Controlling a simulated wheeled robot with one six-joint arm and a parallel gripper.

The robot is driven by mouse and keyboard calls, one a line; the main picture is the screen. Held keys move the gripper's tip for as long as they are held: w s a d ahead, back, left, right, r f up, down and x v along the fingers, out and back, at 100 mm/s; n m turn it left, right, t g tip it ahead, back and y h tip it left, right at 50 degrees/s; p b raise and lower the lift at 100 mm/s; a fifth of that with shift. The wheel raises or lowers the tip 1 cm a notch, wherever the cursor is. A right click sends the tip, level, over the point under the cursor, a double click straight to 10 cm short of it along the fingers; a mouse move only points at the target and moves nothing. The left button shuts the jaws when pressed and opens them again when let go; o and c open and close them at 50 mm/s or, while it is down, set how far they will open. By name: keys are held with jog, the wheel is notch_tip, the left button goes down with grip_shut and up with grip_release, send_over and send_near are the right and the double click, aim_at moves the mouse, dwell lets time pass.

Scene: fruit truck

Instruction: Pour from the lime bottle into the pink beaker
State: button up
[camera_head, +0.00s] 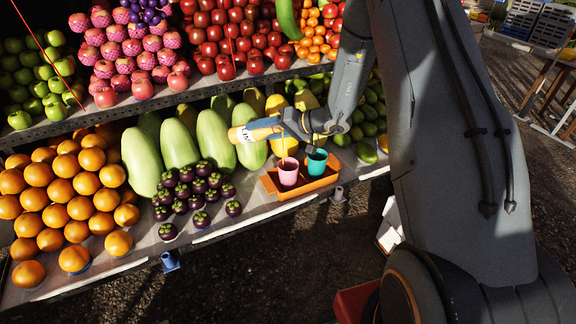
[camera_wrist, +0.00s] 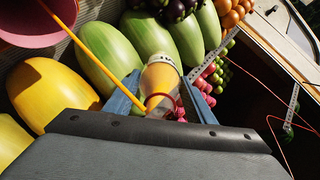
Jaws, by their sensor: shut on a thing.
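My gripper (camera_head: 282,127) is shut on a bottle (camera_head: 258,129), which looks yellow-orange with a white band rather than lime. The bottle lies nearly level in the head view, above and left of the pink beaker (camera_head: 288,174). In the wrist view the bottle (camera_wrist: 161,80) sits between my blue fingers. The pink beaker stands upright in an orange tray (camera_head: 304,189). Part of it shows at the top left of the wrist view (camera_wrist: 40,38). A thin yellow strip (camera_wrist: 92,52) runs from near the beaker toward the bottle; I cannot tell what it is.
A teal beaker (camera_head: 317,163) stands right of the pink one in the tray. Large green melons (camera_head: 216,140) lie behind the bottle. Mangosteens (camera_head: 200,186) and oranges (camera_head: 75,190) fill the shelf to the left. The upper shelf edge (camera_head: 150,103) runs close above my gripper.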

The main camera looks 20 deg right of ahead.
jog(key=shift+f+t+y+b, duration=0.3)
jog(key=shift+f+y+b, duration=0.1)
jog(key=shift+f+b, duration=0.2)
dwell(0.4)
jog(key=shift+s+d+f+t+y+b, duration=0.1)
jog(key=shift+d+f+t+y+b, duration=0.25)
jog(key=shift+b, duration=0.75)
jog(key=shift+s+f+t+y+b, duration=0.15)
jog(key=shift+f+y+b, duration=0.3)
jog(key=shift+b, duration=0.65)
dwell(1.1)
